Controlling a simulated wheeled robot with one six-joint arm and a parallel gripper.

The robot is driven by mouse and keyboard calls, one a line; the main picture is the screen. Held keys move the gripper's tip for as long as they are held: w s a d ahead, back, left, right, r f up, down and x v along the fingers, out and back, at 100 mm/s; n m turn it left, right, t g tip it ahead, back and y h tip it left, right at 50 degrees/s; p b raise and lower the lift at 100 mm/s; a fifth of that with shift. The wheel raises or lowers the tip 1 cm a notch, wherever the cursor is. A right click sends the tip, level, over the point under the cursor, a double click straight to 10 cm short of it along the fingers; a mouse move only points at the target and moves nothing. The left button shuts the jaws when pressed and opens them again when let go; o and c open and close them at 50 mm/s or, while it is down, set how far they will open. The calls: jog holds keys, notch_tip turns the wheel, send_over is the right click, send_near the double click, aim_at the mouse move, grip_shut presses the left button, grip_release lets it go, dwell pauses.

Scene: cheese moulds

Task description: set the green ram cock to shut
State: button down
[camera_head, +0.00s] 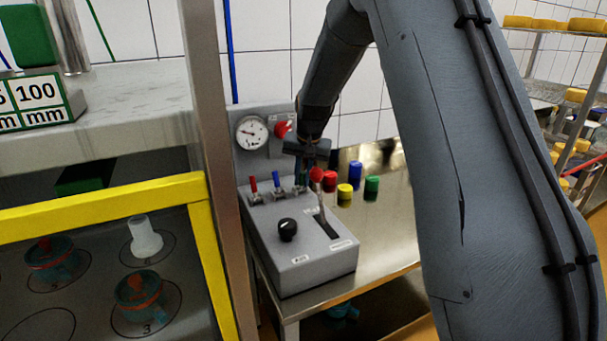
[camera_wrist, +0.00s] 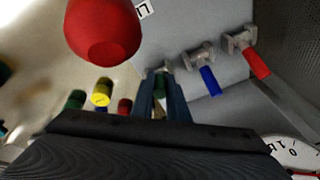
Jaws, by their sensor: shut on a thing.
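The control box (camera_head: 305,255) stands on a metal table and carries a row of small cocks. The red cock (camera_head: 253,185) and the blue cock (camera_head: 276,181) have handles standing up in the head view. My gripper (camera_head: 302,176) is at the third place in that row, to the right of the blue cock. In the wrist view my gripper (camera_wrist: 165,98) is shut on the green cock's handle (camera_wrist: 160,83), which shows as a green strip between the dark fingers. The fingers hide most of the green cock, so its exact angle cannot be told.
A red ball-topped lever (camera_head: 317,174) stands close beside my gripper and looms large in the wrist view. A black knob (camera_head: 288,229), a gauge (camera_head: 252,133) and a red button (camera_head: 282,128) are nearby. Several coloured cylinders, one yellow (camera_head: 345,195), stand right.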

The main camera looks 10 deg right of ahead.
jog(key=shift+w+a+r+g, duration=0.1)
jog(key=shift+w+g, duration=0.45)
jog(key=shift+g, duration=0.35)
jog(key=shift+w+a+g+h, duration=0.1)
jog(key=shift+w+g+h, duration=0.3)
jog(key=shift+g, duration=0.6)
jog(key=c, duration=1.7)
grip_release()
jog(key=shift+r, duration=0.1)
jog(key=shift+w+a+r+b, duration=0.1)
jog(key=shift+r+b, duration=0.6)
jog(key=shift+r, duration=1.25)
jog(key=shift+w+r+b, duration=0.1)
jog(key=shift+r+b, duration=0.6)
jog(key=shift+r, duration=1.2)
